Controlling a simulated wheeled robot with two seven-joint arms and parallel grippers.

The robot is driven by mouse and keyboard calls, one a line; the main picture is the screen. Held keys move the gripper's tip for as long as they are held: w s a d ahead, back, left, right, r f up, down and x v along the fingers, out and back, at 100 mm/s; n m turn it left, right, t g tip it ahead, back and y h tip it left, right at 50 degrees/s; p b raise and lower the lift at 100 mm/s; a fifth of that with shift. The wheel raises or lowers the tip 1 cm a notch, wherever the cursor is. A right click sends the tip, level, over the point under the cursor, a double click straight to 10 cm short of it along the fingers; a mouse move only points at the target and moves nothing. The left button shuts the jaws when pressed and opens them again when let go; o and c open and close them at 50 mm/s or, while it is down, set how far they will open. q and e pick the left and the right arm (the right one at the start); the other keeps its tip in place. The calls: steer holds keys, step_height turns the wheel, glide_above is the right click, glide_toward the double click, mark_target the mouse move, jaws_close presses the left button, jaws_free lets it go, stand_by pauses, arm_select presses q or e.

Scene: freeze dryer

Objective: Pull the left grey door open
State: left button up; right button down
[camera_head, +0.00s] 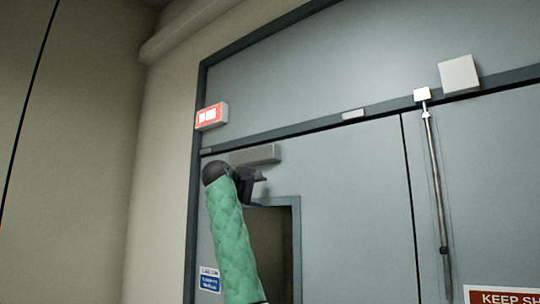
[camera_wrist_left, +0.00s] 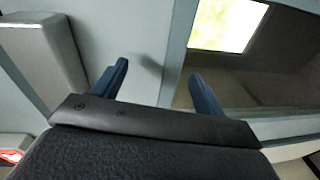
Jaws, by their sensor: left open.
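The left grey door (camera_head: 350,210) fills the middle of the head view and looks closed in its dark frame. It has a window (camera_head: 282,262) and a grey box (camera_head: 256,154) near its top edge. No handle of this door shows. My left gripper (camera_head: 262,186) is in front of the door's upper part, between the box and the window. In the left wrist view its two blue fingers (camera_wrist_left: 158,74) are apart with nothing between them. The window's edge lies behind the fingers, and a bright patch shows in the glass. I cannot tell whether the fingers touch the door.
A second grey door (camera_head: 478,190) stands to the right, with a vertical metal rod (camera_head: 435,170) and a red sign (camera_head: 500,296). A lit red-and-white sign (camera_head: 211,116) sits at the frame's upper left corner. A beige wall (camera_head: 160,190) borders the frame on the left.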

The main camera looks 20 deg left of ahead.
arm_select(q)
steer(key=t+h, duration=0.1)
steer(key=h, duration=0.1)
glide_toward(268, 152)
steer(key=x, duration=0.3)
steer(key=shift+w+d+r+p, duration=0.25)
steer(key=shift+w+p, duration=0.1)
steer(key=shift+w, duration=0.1)
steer(key=shift+p+x, duration=0.6)
steer(key=shift+x, duration=0.25)
steer(key=p+x, duration=0.2)
steer(key=x, duration=0.2)
steer(key=shift+p, duration=0.4)
steer(key=shift+w+d+f+p, duration=0.1)
steer(key=shift+w+f+p, duration=0.15)
steer(key=shift+w, duration=0.4)
arm_select(e)
steer(key=s+d+r, duration=0.1)
steer(key=s+d, duration=0.1)
steer(key=s, duration=0.7)
steer(key=shift+s+g, duration=0.15)
steer(key=shift+g, duration=0.15)
steer(key=shift+a, duration=0.15)
arm_select(q)
steer(key=c, duration=1.3)
steer(key=shift+c, duration=0.4)
arm_select(e)
steer(key=shift+f, duration=0.15)
